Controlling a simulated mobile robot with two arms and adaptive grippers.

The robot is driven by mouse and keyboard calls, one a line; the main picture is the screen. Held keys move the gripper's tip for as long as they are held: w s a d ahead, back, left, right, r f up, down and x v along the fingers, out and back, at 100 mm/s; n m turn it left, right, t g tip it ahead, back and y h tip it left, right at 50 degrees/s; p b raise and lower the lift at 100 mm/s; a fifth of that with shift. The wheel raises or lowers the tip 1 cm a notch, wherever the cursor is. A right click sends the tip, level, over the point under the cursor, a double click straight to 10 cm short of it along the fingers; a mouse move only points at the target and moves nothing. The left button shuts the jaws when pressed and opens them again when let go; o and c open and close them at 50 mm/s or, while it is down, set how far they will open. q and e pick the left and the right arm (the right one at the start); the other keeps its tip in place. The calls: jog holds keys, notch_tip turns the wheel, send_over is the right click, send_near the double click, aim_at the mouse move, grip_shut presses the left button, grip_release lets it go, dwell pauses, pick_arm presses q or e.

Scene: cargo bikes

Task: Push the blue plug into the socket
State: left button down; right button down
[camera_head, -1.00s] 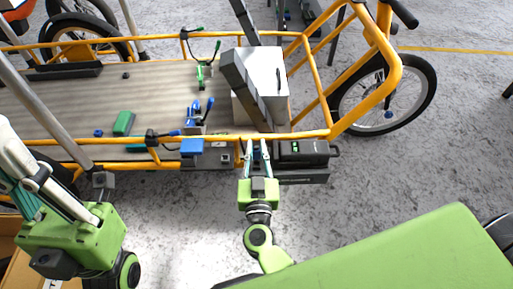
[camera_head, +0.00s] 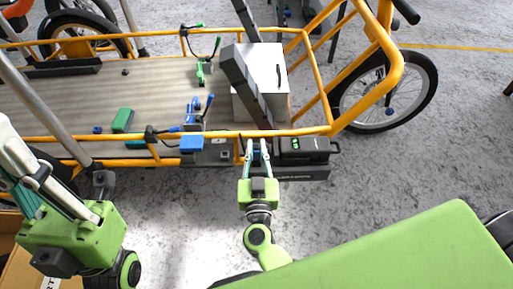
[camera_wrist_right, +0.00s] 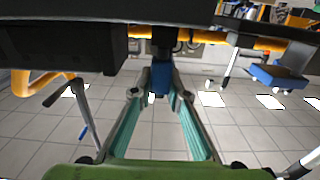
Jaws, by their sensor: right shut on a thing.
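My right gripper (camera_head: 257,151) points up at the near side of the yellow cargo bike, just left of a black box with a green display (camera_head: 303,146). In the right wrist view its fingers (camera_wrist_right: 161,90) are shut on the blue plug (camera_wrist_right: 161,73), below a dark edge and a yellow tube. I cannot tell whether the plug touches a socket, because the socket's opening is hidden. A grey plate with a pale socket-like spot (camera_head: 222,155) sits left of the gripper. My left gripper's green body is at lower left; its fingertips are not clear.
A blue box (camera_head: 192,144) hangs on the bike's near rail (camera_head: 290,133). A white box (camera_head: 267,75) stands on the wooden deck (camera_head: 70,98), with a green block (camera_head: 123,120) further left. The grey floor in front of the bike is mostly clear.

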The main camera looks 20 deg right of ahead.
jog(key=shift+f, duration=0.7)
jog(key=c, duration=1.9)
grip_release()
jog(key=shift+s, duration=0.1)
jog(key=v, duration=1.2)
jog(key=shift+r, duration=0.1)
